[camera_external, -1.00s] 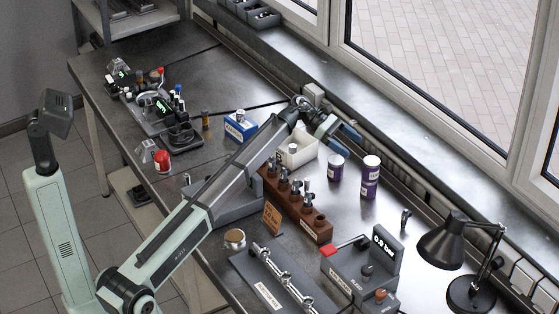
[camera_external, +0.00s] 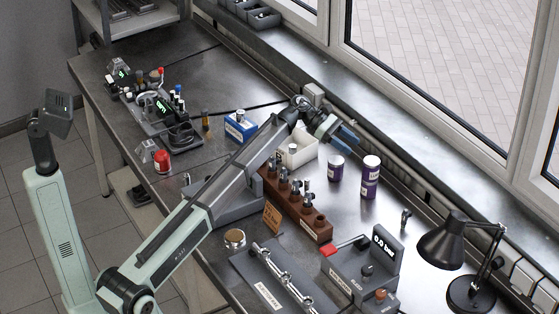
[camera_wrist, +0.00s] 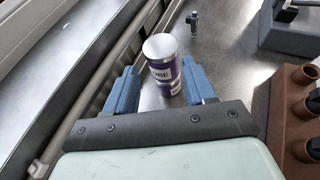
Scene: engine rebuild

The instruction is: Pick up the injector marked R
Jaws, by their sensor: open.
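Several injectors (camera_external: 283,174) stand upright in a brown rack (camera_external: 318,232) in the outside view. Another injector-like part (camera_external: 405,217) stands alone on the bench to the right; in the wrist view a small dark part with a metal tip (camera_wrist: 193,20) appears beyond the cans. I cannot read an R on any of them. My gripper (camera_external: 346,135) is open and empty, raised over the bench behind the rack. Its blue fingers (camera_wrist: 160,84) frame a purple, silver-topped can in the wrist view, which looks lower and farther away, not held.
Purple cans (camera_external: 370,178) stand between the rack and the window sill. A grey gauge unit (camera_external: 386,250) with a red lever, a black lamp (camera_external: 452,240) and a metal rail on a dark plate (camera_external: 250,268) occupy the front right. A white bin (camera_external: 303,153) sits below my wrist.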

